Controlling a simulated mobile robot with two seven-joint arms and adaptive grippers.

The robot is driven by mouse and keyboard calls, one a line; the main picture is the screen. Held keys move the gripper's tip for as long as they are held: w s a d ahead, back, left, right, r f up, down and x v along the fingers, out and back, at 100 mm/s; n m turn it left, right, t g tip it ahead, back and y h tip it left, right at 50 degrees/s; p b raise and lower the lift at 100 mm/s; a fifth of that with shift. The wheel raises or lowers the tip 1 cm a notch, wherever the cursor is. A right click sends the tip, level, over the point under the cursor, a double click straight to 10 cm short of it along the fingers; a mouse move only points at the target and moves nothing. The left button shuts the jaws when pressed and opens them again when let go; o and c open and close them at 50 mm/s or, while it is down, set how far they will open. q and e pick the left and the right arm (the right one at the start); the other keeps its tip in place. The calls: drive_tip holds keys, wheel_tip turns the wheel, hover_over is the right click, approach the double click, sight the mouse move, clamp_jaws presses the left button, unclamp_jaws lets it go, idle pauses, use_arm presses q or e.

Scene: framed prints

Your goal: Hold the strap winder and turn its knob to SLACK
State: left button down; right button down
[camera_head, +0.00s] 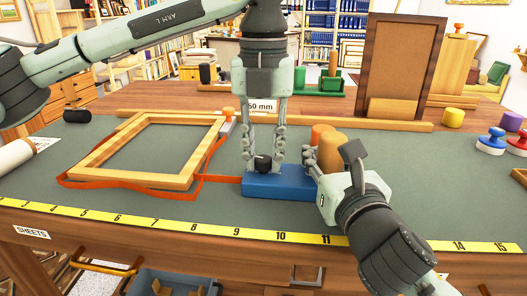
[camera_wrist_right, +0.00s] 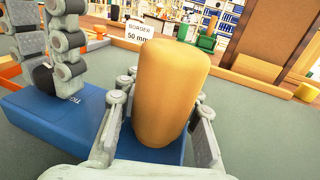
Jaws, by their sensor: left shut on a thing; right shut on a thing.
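The strap winder (camera_head: 288,184) is a blue block on the green mat, with a black knob (camera_head: 263,163) on top and a thick upright tan handle (camera_head: 331,152) at its right end. My left gripper (camera_head: 264,158) points straight down and is shut on the knob, which is largely hidden in the right wrist view. My right gripper (camera_wrist_right: 163,100) is shut around the tan handle, with a finger on each side. White lettering (camera_wrist_right: 72,103), partly hidden, starts with "TIG" on the winder's top. An orange strap (camera_head: 218,178) runs from the winder around a wooden frame (camera_head: 98,177).
A yellow ruler strip (camera_head: 200,228) runs along the front edge. An orange rounded object (camera_head: 320,131) shows behind the handle. A wooden rail (camera_head: 370,123), a sign (camera_wrist_right: 139,31) reading "BORDER 50 mm" and a brown framed panel (camera_head: 400,70) stand behind.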

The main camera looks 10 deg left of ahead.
sight(263, 158)
use_arm(q)
drive_tip(key=shift+n, duration=0.6)
drive_tip(key=c, duration=1.3)
unclamp_jaws()
drive_tip(key=shift+o, duration=0.2)
drive_tip(key=shift+r, duration=0.1)
wheel_tip(263, 158, up, 12)
use_arm(e)
drive_tip(key=shift+r, duration=0.1)
drive_tip(key=c, duration=1)
unclamp_jaws()
